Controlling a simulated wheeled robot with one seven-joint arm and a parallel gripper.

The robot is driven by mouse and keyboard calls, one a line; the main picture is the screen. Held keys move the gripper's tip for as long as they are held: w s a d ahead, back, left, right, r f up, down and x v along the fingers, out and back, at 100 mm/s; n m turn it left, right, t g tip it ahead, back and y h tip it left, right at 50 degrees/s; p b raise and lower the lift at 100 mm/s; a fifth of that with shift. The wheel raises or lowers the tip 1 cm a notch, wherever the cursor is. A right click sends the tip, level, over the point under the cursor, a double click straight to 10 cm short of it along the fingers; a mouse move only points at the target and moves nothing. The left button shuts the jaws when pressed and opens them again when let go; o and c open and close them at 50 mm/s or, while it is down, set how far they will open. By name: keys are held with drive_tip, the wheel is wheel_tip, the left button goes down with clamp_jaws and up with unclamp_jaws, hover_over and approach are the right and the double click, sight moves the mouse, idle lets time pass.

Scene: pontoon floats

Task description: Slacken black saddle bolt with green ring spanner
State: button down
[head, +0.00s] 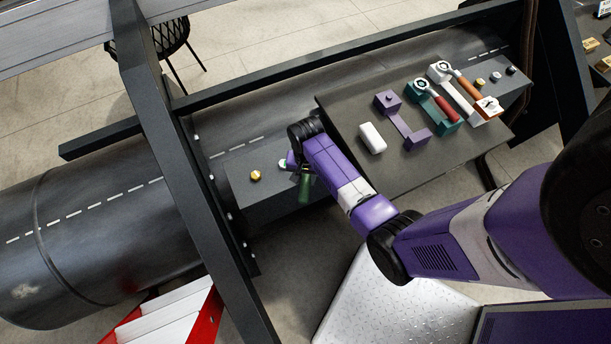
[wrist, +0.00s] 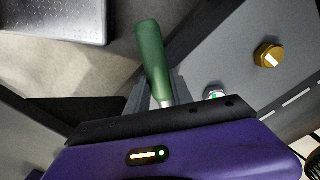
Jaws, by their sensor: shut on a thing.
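My gripper (head: 300,172) is shut on the green ring spanner (head: 305,188), low over the near grey saddle (head: 240,192). In the wrist view, my gripper's fingers (wrist: 160,92) clasp the spanner below its green handle (wrist: 151,55). The spanner's ring end is hidden behind my gripper body, so I cannot tell whether it sits on a bolt. A brass bolt (head: 255,175) stands on the saddle left of my gripper. A silver bolt (wrist: 215,92) shows beside my gripper in the wrist view. A small black bolt (head: 511,70) stands at the far right end.
A dark tray (head: 345,110) right of my gripper holds a white block (head: 372,137), a purple holder (head: 404,124), a red-handled spanner (head: 430,97) and an orange-handled one (head: 462,82). A dark frame beam (head: 190,160) crosses the pipe (head: 85,220) on the left.

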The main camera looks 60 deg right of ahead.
drive_tip(key=shift+s+d+n, duration=0.15)
drive_tip(key=shift+s+n, duration=0.2)
drive_tip(key=shift+n, duration=0.05)
drive_tip(key=shift+s+d+p, duration=0.1)
drive_tip(key=shift+s+p, duration=0.05)
drive_tip(key=shift+p, duration=0.2)
drive_tip(key=shift+s+d+n, duration=0.15)
drive_tip(key=shift+s+n, duration=0.1)
drive_tip(key=shift+n, duration=0.25)
drive_tip(key=shift+s, duration=0.1)
drive_tip(key=shift+s+d+n+p, duration=0.25)
drive_tip(key=shift+s+n+p, duration=0.05)
drive_tip(key=shift+n+p, duration=0.2)
drive_tip(key=shift+s+d, duration=0.1)
idle(0.5)
drive_tip(key=shift+s+d+n, duration=0.25)
drive_tip(key=shift+s+n, duration=0.05)
drive_tip(key=shift+n, duration=0.2)
